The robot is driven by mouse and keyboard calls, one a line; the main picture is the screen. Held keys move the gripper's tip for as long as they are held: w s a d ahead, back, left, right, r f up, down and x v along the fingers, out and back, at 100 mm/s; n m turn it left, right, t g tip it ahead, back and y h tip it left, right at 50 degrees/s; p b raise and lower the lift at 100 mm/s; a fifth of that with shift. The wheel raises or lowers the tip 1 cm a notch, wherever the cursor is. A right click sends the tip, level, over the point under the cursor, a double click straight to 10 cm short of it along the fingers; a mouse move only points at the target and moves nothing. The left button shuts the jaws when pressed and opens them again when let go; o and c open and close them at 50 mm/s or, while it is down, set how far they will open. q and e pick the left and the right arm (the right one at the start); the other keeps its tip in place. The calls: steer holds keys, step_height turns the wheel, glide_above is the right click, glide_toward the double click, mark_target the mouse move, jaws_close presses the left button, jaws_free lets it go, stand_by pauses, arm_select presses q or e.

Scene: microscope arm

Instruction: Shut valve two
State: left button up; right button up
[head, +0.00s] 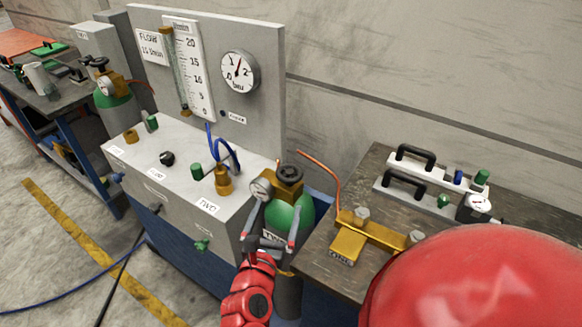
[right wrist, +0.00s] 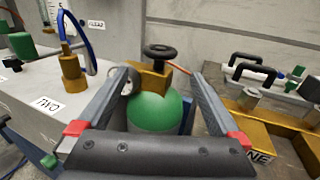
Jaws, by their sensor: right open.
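A gas cylinder with a green shoulder (head: 284,218) stands between the grey console and the bench. A brass valve (head: 283,186) with a black handwheel (head: 289,174) and a round gauge sits on top. A label on the cylinder is partly hidden by my gripper. My right gripper (head: 270,212) is open and empty in front of the cylinder. In the right wrist view its fingers spread either side of the green shoulder (right wrist: 158,108) and the brass valve (right wrist: 149,80), below the black handwheel (right wrist: 160,51). I cannot tell whether they touch. My left gripper is out of view.
The grey console (head: 130,165) carries knobs, a blue hose, a label reading TWO (head: 208,206) and a brass fitting (head: 223,180). The bench (head: 325,260) at right holds a yellow block (head: 346,248) and handled fixtures. Another green cylinder (head: 113,98) stands at the far left.

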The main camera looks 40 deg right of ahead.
mark_target(292, 164)
steer(key=p+x, duration=0.5)
steer(key=x, duration=1.1)
steer(key=shift+w+d+r, duration=0.1)
steer(key=shift+w+r, duration=0.05)
steer(key=shift+w+d, duration=0.35)
steer(key=shift+d, duration=0.05)
steer(key=c, duration=1.1)
steer(key=b, duration=0.3)
steer(key=m+g+h+b, duration=0.1)
steer(key=b, duration=0.2)
steer(key=shift+s+d+f, duration=0.1)
steer(key=shift+f, duration=0.2)
steer(key=shift+s+r+m+g+b, duration=0.1)
steer(key=shift+r+m+g+b, duration=0.05)
steer(key=shift+m+g+b, duration=0.15)
steer(key=shift+h, duration=0.3)
